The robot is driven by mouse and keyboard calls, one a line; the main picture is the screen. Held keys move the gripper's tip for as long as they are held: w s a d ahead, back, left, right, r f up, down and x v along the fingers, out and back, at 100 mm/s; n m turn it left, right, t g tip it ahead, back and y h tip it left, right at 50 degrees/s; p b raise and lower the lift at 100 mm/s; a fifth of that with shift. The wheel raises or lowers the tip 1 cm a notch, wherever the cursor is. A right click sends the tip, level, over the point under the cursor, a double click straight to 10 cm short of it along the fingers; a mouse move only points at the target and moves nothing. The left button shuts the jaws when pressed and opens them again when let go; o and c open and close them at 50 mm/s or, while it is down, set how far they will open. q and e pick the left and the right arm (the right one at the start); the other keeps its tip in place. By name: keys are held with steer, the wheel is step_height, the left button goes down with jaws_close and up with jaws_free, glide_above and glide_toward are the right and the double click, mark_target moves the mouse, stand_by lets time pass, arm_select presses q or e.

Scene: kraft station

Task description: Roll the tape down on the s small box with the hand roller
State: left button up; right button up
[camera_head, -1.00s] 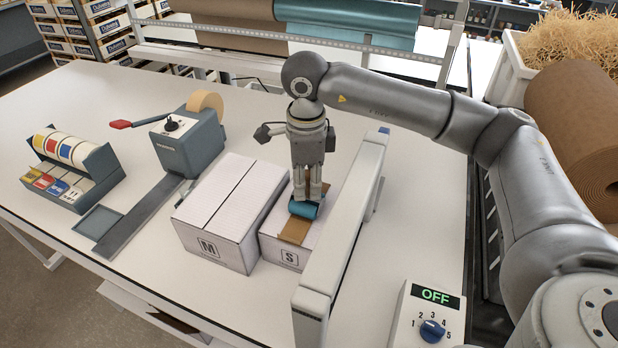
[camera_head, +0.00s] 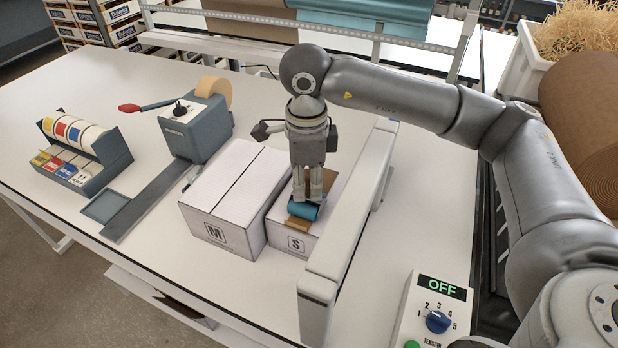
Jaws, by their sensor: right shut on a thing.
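The small white box (camera_head: 285,243) marked S stands on the table, with a strip of brown tape (camera_head: 296,224) along its top that folds over the front edge. The teal hand roller (camera_head: 305,211) rests on or just over the tape, near the front of the box top. My right gripper (camera_head: 307,196) points straight down above the box, shut on the hand roller. The handle is mostly hidden by the gripper. My left gripper is not in view.
The larger M box (camera_head: 222,232) stands against the left of the S box. A pale upright bar frame (camera_head: 345,235) stands close on the right. A tape dispenser (camera_head: 188,135) and label rack (camera_head: 85,160) are farther left. A control box (camera_head: 432,315) shows OFF.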

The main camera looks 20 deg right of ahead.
steer(key=shift+s+a+b, duration=0.35)
steer(key=shift+s+a, duration=0.9)
steer(key=shift+a, duration=0.2)
steer(key=shift+d+r, duration=0.1)
steer(key=shift+r, duration=0.25)
step_height(320, 180, up, 5)
steer(key=shift+r+p, duration=0.2)
steer(key=shift+p, duration=0.95)
